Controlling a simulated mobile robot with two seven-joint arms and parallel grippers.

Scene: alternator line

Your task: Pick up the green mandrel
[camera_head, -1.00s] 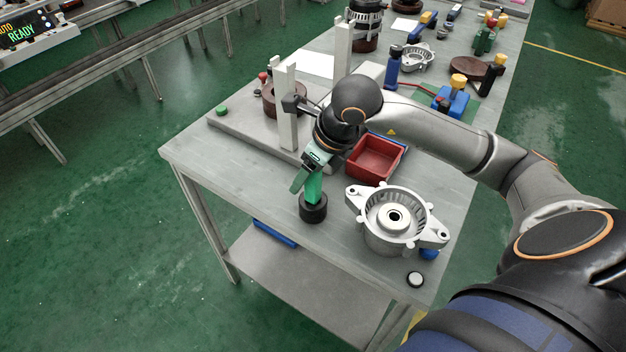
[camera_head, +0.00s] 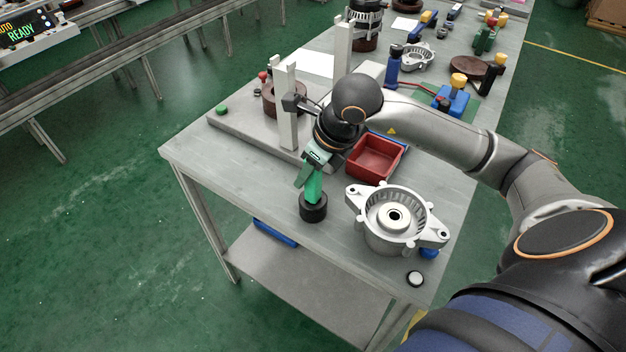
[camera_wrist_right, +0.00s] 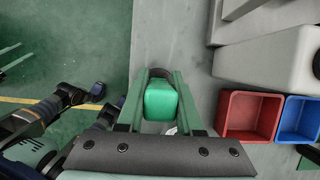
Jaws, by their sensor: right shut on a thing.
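The green mandrel (camera_head: 315,190) stands upright in a round black base (camera_head: 313,210) near the front left edge of the table. My right gripper (camera_head: 311,178) comes down on it from above and is shut on its green upper part. In the right wrist view the mandrel's green top (camera_wrist_right: 161,100) sits between the two green fingers (camera_wrist_right: 160,92), with a dark round part behind it. I cannot tell whether the base is clear of the table. My left gripper is not in view.
A silver alternator housing (camera_head: 393,222) stands just right of the mandrel. A red bin (camera_head: 374,160) with a blue bin behind it is at the back right. A grey fixture plate (camera_head: 240,134) with white posts lies behind. The table's front left edge (camera_head: 235,245) is close.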

